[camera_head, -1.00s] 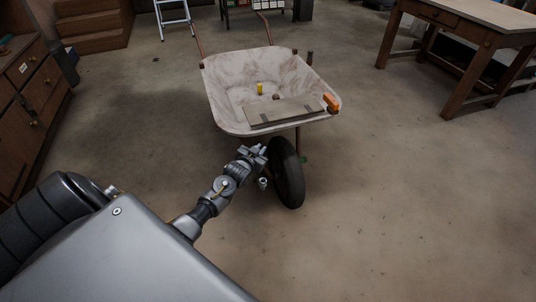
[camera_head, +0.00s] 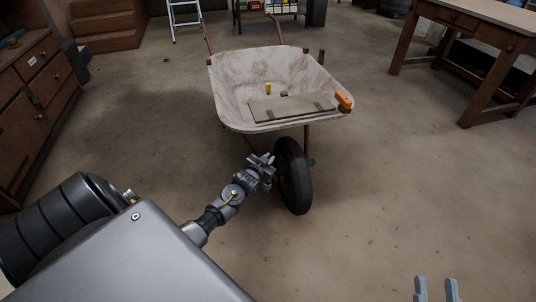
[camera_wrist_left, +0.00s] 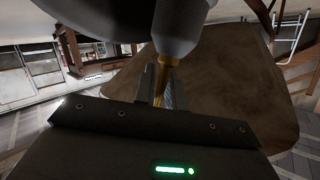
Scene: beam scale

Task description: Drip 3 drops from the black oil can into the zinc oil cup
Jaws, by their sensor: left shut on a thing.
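My left gripper (camera_head: 266,165) is low on the left side of the wheelbarrow's black wheel and is shut. In the left wrist view, a dark rounded body (camera_wrist_left: 105,22) fills the top edge. A light grey cone and a thin brass tube point down from it towards the jaws (camera_wrist_left: 160,88). This looks like the black oil can; most of it is out of frame. In the head view I cannot make out the can at the gripper. I cannot pick out the zinc oil cup in either view. My right gripper (camera_head: 436,288) shows two empty, parted fingers at the bottom edge.
The pale wheelbarrow (camera_head: 235,90) holds a flat board (camera_head: 290,107), a small yellow object (camera_head: 268,88) and an orange piece on its rim (camera_head: 344,101). Its wheel (camera_head: 294,178) stands close to my left gripper. A workbench (camera_head: 480,30) is at the right. The floor at right is clear.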

